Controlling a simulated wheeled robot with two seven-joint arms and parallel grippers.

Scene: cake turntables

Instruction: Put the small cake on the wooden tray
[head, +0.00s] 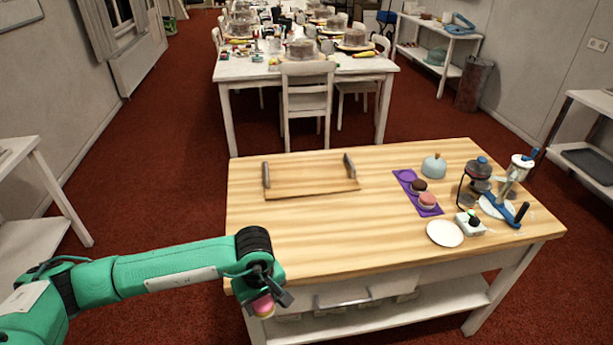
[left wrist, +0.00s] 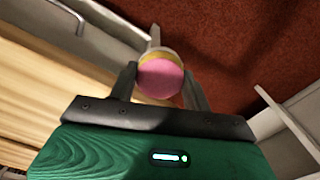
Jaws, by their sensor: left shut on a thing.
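A small cake with a pink top and a yellow layer (left wrist: 160,78) is between the fingers of my left gripper (left wrist: 163,88), which is shut on it. In the head view the left gripper (head: 268,300) hangs at the front left edge of the table, and the cake (head: 263,306) shows partly at its fingers. The wooden tray (head: 310,180) with two dark handles lies on the table's back left part, farther back and to the right of the gripper. It is empty. My right gripper is not in view.
A purple mat (head: 407,178) holds a brown cake (head: 418,186) and a pink cake (head: 427,200). Nearby are a white plate (head: 444,233), a pale blue dome (head: 434,167) and a dark blue-topped appliance (head: 478,175). The wooden tabletop (head: 340,230) before the tray is clear.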

